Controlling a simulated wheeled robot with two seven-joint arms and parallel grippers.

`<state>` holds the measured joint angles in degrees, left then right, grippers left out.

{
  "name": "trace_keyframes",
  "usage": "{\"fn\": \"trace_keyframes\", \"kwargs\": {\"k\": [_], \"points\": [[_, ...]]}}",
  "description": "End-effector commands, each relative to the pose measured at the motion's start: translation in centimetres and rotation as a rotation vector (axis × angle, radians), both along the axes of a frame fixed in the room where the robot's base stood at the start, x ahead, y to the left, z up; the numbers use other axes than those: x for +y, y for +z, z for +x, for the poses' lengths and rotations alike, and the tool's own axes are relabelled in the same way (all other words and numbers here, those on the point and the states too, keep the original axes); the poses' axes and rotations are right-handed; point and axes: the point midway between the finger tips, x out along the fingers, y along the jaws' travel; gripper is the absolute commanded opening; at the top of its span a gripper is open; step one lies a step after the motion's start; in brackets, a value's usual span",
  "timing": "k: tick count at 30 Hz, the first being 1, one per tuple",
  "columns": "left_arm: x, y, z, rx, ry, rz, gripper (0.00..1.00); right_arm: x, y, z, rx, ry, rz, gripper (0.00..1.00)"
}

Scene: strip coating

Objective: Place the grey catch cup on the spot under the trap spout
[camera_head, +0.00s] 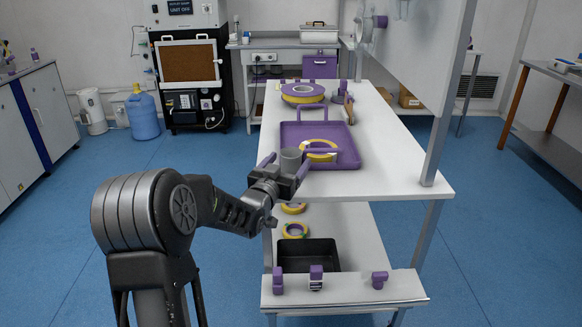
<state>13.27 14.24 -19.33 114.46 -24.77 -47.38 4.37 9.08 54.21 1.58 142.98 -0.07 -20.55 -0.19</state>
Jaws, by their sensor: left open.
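The grey catch cup (291,159) is at the near left of the white table, beside the purple tray. My left gripper (285,164) reaches in from the left at the table's left edge. Its purple-tipped fingers are open, one on each side of the cup in the picture. I cannot tell whether they touch it. The lower part of the cup is hidden by the gripper. I cannot clearly make out the trap spout or the spot under it. My right gripper is not in view.
The purple tray (350,160) holds a yellow-and-white ring (320,143). A purple-and-yellow reel (302,88) lies farther back. An upright white panel (418,50) stands along the table's right side. A black bin (308,256) sits on the lower shelf. The table's near right is clear.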

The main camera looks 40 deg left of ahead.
Motion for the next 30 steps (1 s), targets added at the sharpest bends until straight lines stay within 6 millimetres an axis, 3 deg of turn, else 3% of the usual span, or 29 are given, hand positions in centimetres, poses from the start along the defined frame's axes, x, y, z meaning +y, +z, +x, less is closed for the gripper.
{"fn": "trace_keyframes", "kwargs": {"k": [2,27,30], "points": [[0.0,0.01,-0.01,0.0,0.0,0.0,0.79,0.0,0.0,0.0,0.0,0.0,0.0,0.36],[0.01,0.02,-0.01,0.0,0.0,0.0,0.1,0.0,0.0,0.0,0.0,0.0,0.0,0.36],[0.0,0.02,-0.01,0.0,0.0,0.0,0.09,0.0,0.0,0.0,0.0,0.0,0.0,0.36]]}}
